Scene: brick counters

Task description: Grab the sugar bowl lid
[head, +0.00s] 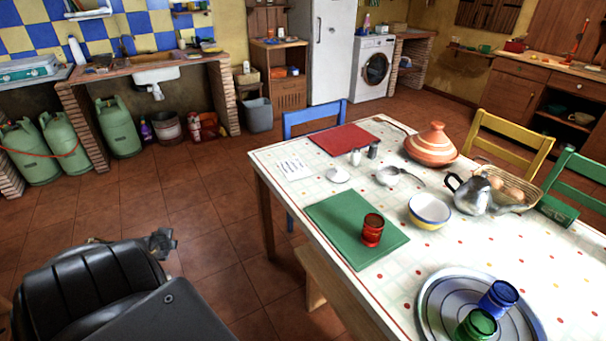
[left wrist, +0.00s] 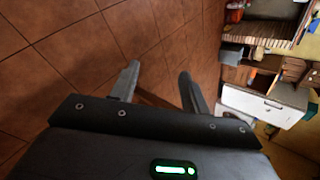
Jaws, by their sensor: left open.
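The sugar bowl lid (head: 337,175) looks like a small white dome lying on the patterned tablecloth, left of a small white bowl (head: 387,176) with a dark-handled spoon. My left gripper (left wrist: 158,72) is open and empty in the left wrist view, with bare floor between its fingers. In the head view my left arm is at the lower left, and part of the left gripper (head: 161,243) shows over the floor, away from the table and well apart from the lid. The lid is not seen in the left wrist view. My right gripper is not in view.
Around the lid stand salt and pepper shakers (head: 355,157), a green mat (head: 345,247) with a red glass (head: 373,230), and a striped bowl (head: 430,211). A tagine (head: 432,148) is farther right. A bench (head: 315,272) and blue chair (head: 312,118) border the table (head: 270,168).

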